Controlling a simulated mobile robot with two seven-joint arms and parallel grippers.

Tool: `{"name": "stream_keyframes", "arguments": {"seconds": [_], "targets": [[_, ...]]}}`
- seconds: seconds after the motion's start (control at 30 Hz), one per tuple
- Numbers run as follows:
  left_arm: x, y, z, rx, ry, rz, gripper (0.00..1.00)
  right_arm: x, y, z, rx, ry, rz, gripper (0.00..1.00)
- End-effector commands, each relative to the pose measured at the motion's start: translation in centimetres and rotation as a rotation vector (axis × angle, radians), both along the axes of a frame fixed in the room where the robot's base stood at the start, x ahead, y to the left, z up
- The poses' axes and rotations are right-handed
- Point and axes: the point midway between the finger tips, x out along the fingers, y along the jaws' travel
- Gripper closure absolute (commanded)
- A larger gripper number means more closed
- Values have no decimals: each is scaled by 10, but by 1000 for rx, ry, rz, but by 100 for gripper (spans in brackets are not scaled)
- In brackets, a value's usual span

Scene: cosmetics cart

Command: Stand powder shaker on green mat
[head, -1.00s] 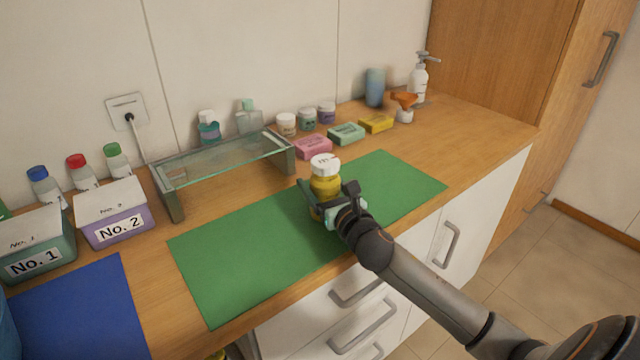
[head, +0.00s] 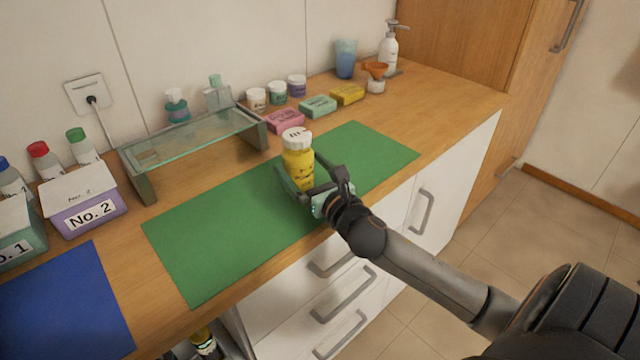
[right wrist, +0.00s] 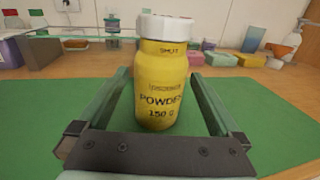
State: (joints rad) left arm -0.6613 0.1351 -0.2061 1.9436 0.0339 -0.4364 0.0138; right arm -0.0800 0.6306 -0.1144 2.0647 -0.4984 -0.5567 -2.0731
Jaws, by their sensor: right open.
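The powder shaker (head: 298,160) is a yellow bottle with a white cap, and it stands upright on the green mat (head: 205,240). It also shows large in the right wrist view (right wrist: 162,85), with its label facing the camera. My right gripper (head: 301,180) is open, with one finger on each side of the shaker low down. In the right wrist view the right gripper (right wrist: 160,95) shows gaps between the fingers and the bottle. My left gripper is not in view.
A glass shelf (head: 190,140) stands behind the mat. Coloured soap bars (head: 318,106), jars (head: 277,93) and a pump bottle (head: 388,50) line the back. Box No. 2 (head: 85,205) and a blue mat (head: 65,310) are at the left. The mat's left half is clear.

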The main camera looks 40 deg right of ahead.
Motion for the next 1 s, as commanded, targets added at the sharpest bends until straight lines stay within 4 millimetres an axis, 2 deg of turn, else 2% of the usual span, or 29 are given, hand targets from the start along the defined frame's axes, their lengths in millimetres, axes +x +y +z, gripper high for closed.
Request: {"name": "stream_keyframes", "arguments": {"seconds": [0.2, 0.4, 0.63, 1.0], "targets": [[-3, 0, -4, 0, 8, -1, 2, -38, 5, -1, 0, 3, 0, 0], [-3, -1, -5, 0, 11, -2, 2, -62, 7, -1, 0, 2, 0, 0], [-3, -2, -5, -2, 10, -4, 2, -74, 9, 1, 1, -1, -1, 0], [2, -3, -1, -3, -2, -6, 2, -74, 9, 1, 1, -1, -1, 0]]}}
